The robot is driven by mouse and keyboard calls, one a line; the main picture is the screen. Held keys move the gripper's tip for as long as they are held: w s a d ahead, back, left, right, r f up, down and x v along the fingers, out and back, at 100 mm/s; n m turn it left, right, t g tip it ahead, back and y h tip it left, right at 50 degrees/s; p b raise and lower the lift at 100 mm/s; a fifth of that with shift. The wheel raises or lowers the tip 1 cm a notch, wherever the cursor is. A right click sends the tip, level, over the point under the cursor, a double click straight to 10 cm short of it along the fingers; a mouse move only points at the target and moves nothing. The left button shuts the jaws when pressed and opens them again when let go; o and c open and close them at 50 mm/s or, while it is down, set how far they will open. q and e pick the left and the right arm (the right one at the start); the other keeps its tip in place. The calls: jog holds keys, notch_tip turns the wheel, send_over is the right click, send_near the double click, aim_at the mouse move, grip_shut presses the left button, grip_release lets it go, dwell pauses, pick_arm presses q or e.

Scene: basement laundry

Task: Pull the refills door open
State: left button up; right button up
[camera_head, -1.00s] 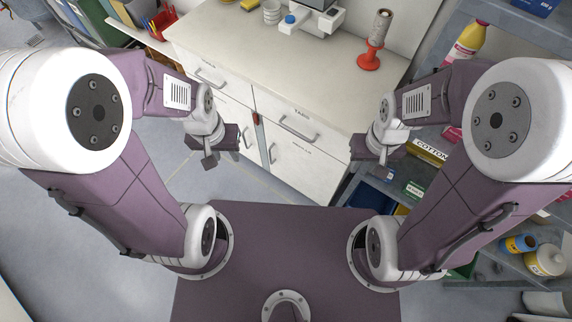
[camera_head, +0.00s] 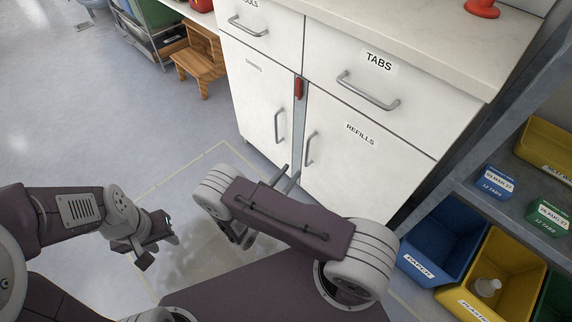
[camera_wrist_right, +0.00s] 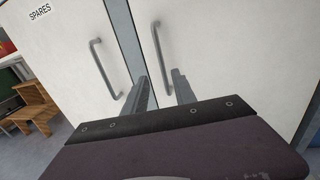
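The refills door (camera_head: 350,165) is a white cabinet door labelled REFILLS, closed, with a grey bar handle (camera_head: 309,149) near its left edge. The handle also shows in the right wrist view (camera_wrist_right: 160,55). My right gripper (camera_head: 289,173) is open and empty, in front of the cabinet and just below and left of that handle. In the right wrist view its two fingers (camera_wrist_right: 161,76) are apart, with the handle's lower end seen between them; I cannot tell how deep the gap is. My left gripper (camera_head: 160,242) is open and empty, over the floor at left.
The spares door (camera_head: 255,105), with its own handle (camera_head: 279,126), adjoins on the left. A red piece (camera_head: 298,88) sits between the doors near their tops. The TABS drawer (camera_head: 370,85) is above. Shelving with a blue bin (camera_head: 440,235) stands at right. Floor at left is clear.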

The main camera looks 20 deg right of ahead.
aim_at(307, 154)
jog(key=b+x, duration=0.3)
jog(key=x, duration=0.5)
jog(key=shift+s+d+b, duration=0.1)
jog(key=shift+d+b, duration=0.05)
jog(key=shift+b, duration=0.15)
jog(key=shift+w+d+r, duration=0.15)
jog(key=shift+w+d, duration=0.2)
jog(key=shift+d, duration=0.1)
grip_shut()
dwell(0.5)
